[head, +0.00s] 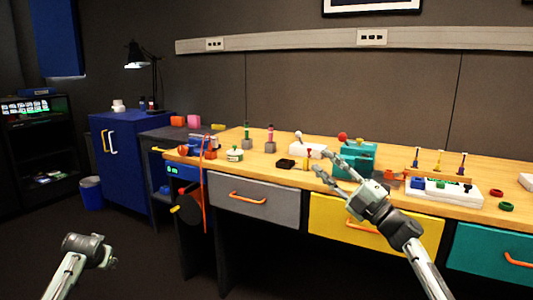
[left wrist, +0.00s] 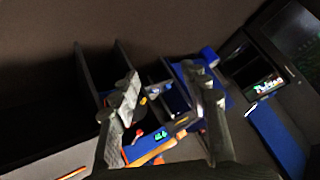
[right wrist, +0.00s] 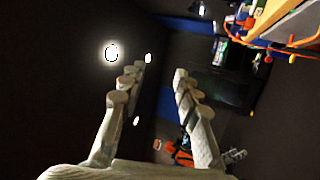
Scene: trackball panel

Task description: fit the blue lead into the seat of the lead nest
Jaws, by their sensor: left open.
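A small blue piece (head: 418,183), which may be the blue lead, sits at the left end of a white board (head: 470,195) on the bench at the right. Which part is the lead nest or its seat I cannot tell at this size. My right gripper (head: 328,168) is in front of the teal machine, left of the white board. In the right wrist view it is open, with nothing between its fingers (right wrist: 155,90). My left gripper (head: 108,256) is low at the left, away from the bench. In the left wrist view it is open and empty (left wrist: 165,85).
The wooden bench (head: 282,173) also holds a teal machine (head: 357,160) with a red ball, a white box (head: 308,151), a black block (head: 285,163) and small upright tools. Red and green rings (head: 506,207) lie at the right. A blue cabinet (head: 128,160) stands left. The floor in front is open.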

